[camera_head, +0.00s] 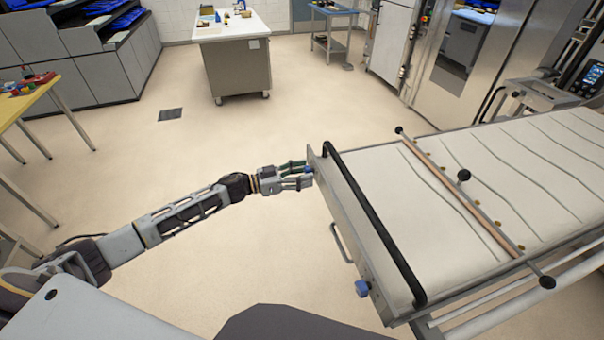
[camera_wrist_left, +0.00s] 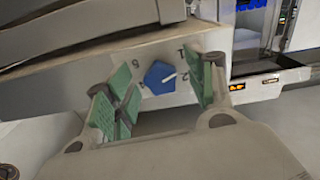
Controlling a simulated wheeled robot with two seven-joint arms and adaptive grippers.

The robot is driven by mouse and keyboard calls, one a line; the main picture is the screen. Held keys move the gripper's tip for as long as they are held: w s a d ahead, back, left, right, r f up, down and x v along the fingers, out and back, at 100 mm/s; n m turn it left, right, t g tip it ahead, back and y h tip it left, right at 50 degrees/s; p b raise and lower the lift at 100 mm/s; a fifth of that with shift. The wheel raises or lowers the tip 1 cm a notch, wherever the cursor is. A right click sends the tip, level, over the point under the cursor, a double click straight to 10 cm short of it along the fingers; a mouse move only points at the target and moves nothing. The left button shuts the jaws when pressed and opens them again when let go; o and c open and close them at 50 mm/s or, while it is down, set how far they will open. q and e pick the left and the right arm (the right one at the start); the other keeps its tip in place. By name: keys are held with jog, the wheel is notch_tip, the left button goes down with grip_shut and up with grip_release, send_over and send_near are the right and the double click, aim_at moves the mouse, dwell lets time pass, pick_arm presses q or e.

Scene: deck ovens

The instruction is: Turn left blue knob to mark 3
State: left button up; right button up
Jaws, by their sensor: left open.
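A blue knob (camera_wrist_left: 160,77) with a white pointer line sits on a pale panel in the left wrist view. Its pointer aims right and slightly up, close to mark 2. Marks 1, 2 and 5 show around it; mark 3 is not readable. My left gripper (camera_wrist_left: 155,97) is open, its green-padded fingers on either side of the knob; I cannot tell if they touch it. In the head view, the left gripper (camera_head: 298,176) is at the loader's end panel, with a bit of this knob (camera_head: 308,169) showing. A second blue knob (camera_head: 362,288) is nearer on that panel.
The loader's cream belt (camera_head: 470,190) fills the right side, with a black rail (camera_head: 375,225) along its near end. A handle (camera_head: 341,243) sticks out between the knobs. A yellow table (camera_head: 35,98) stands at the left. The floor left of the loader is clear.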

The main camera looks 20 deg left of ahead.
pick_arm(q)
jog(key=shift+c, duration=0.5)
jog(key=c, duration=1)
